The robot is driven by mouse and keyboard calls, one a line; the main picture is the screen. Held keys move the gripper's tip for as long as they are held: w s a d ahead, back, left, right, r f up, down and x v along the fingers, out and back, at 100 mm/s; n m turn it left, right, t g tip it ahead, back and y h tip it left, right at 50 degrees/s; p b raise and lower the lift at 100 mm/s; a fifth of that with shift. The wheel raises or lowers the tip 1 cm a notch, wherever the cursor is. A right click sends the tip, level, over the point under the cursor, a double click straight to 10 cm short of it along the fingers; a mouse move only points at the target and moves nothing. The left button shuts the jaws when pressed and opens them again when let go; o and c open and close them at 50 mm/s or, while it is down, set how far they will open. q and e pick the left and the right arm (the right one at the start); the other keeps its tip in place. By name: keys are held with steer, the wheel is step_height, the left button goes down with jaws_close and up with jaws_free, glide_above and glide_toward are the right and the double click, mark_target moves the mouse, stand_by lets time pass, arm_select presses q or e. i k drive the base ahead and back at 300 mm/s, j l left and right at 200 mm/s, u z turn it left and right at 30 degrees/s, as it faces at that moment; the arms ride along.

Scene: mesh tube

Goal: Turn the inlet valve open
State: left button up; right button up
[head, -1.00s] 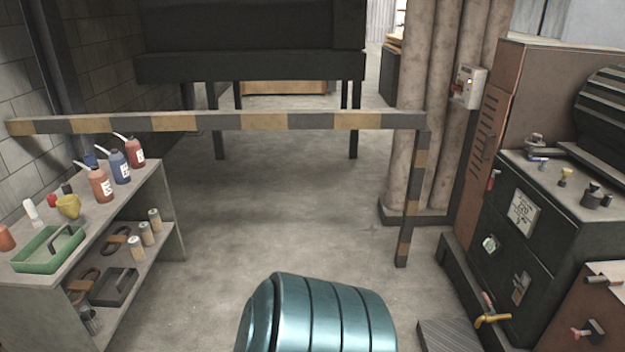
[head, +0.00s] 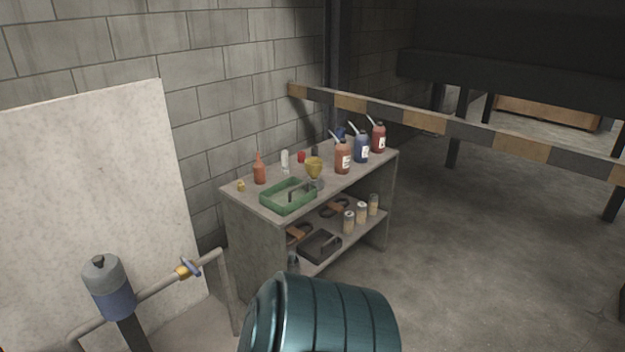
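A pipe (head: 158,286) runs at the lower left in the head view. A valve with a blue handle (head: 188,267) and a yellow-brass body (head: 182,272) sits on this pipe. The handle lies at a slant across the pipe. I cannot tell from here whether the valve is open or shut. A grey and blue cylinder (head: 109,289) stands left of the valve, at the pipe. Neither of my grippers is in view.
A grey shelf unit (head: 250,228) holds a green tray (head: 288,197), bottles (head: 343,157) and cans. A striped barrier bar (head: 440,124) crosses behind it. A pale board (head: 90,180) leans on the block wall. The floor at right (head: 480,260) is clear.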

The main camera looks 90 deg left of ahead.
mark_target(185, 263)
steer(key=u, duration=3.6)
